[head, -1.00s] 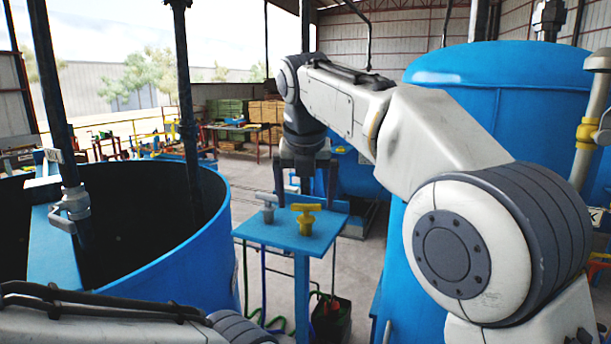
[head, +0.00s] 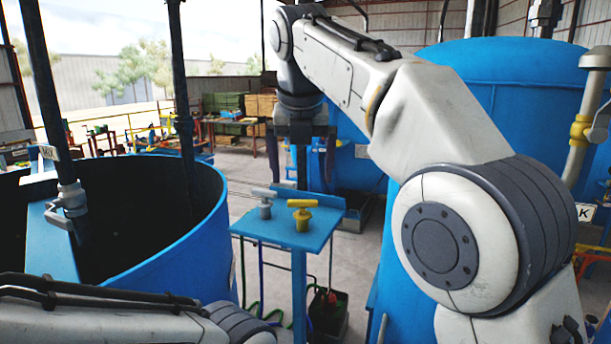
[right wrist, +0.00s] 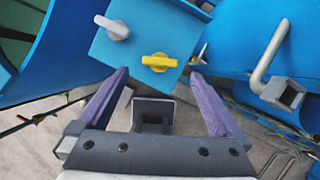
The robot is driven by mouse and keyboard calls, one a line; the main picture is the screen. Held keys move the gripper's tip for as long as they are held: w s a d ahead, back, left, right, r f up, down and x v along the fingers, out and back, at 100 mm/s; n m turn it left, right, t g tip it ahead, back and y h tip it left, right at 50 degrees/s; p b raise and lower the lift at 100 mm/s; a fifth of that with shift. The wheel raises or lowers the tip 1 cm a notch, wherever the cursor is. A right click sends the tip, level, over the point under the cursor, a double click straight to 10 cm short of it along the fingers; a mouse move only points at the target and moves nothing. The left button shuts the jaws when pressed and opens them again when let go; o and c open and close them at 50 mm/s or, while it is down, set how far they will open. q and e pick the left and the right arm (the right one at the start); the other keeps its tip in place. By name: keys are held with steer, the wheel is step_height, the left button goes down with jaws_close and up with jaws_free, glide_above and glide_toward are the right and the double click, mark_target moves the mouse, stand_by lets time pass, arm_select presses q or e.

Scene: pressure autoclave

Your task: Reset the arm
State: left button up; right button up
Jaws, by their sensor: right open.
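My right gripper (head: 301,176) hangs above and behind the small blue stand (head: 285,236), fingers pointing down. It is open and empty. On the stand's top are a yellow T-handled valve (head: 302,214) and a grey T-handled valve (head: 264,204) to its left. In the right wrist view, the purple-sided fingers (right wrist: 160,75) are spread wide. The yellow handle (right wrist: 159,62) shows just beyond the fingertips, apart from them, and the grey handle (right wrist: 112,27) is farther up left. My left arm shows only at the bottom left; its gripper is out of view.
A large open blue tank (head: 170,258) stands at the left, with dark vertical pipes by it. A tall blue vessel (head: 480,110) stands at the right behind my right arm. A dark bin (head: 328,315) sits on the floor by the stand. Concrete floor is visible behind it.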

mark_target(302, 201)
steer(key=x, duration=1.1)
steer(key=shift+s+f, duration=0.1)
steer(key=shift+f, duration=0.05)
step_height(302, 201, up, 2)
steer(key=shift+r, duration=0.65)
